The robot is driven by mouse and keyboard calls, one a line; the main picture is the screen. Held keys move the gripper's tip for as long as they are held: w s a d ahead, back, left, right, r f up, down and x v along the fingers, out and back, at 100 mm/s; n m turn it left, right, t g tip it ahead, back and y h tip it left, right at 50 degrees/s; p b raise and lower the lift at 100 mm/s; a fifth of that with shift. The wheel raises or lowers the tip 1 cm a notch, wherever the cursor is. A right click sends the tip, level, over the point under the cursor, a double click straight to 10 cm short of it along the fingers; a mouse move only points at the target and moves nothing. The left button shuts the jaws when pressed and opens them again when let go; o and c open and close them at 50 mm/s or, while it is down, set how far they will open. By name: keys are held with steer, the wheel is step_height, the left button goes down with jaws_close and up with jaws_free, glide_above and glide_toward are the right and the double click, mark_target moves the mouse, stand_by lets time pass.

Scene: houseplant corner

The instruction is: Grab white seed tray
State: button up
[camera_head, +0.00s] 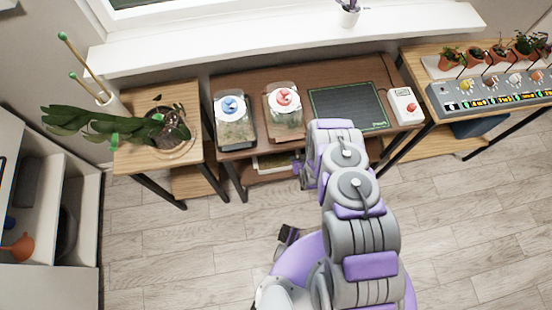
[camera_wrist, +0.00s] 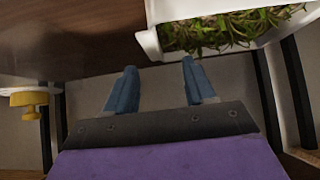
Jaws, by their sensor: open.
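The white seed tray shows at the top right of the wrist view, with a white wall (camera_wrist: 152,42) and green and reddish sprouts inside. It overhangs the edge of a brown surface. My gripper (camera_wrist: 159,70) is open and empty, its two blue fingers pointing towards that edge. The right fingertip is just below the tray's near corner in the picture; I cannot tell whether they touch. In the head view, a pale thing with green (camera_head: 272,162) on the lower shelf may be the tray, partly hidden. My arm hides the fingers there.
In the wrist view, dark table legs (camera_wrist: 296,85) stand at the right and a yellow knob (camera_wrist: 29,98) is at the left. In the head view, the brown table (camera_head: 245,82) holds two lidded jars and a dark mat (camera_head: 346,106). Open floor lies in front.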

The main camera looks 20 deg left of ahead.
mark_target(299, 152)
steer(key=shift+x, duration=0.8)
steer(key=shift+w+d, duration=0.2)
steer(key=shift+d, duration=0.05)
steer(key=shift+w+d+f+b, duration=0.2)
steer(key=shift+f+b, duration=0.1)
steer(key=shift+b, duration=0.15)
steer(key=b+x, duration=0.1)
steer(key=x, duration=0.3)
steer(key=shift+w+a+f+b, duration=0.2)
steer(key=shift+w+a+b, duration=0.05)
steer(key=shift+a+b, duration=0.15)
steer(key=shift+d+r, duration=0.1)
steer(key=shift+d, duration=0.05)
steer(key=shift+d, duration=0.2)
steer(key=shift+c, duration=1.4)
steer(key=shift+a, duration=0.15)
jaws_close()
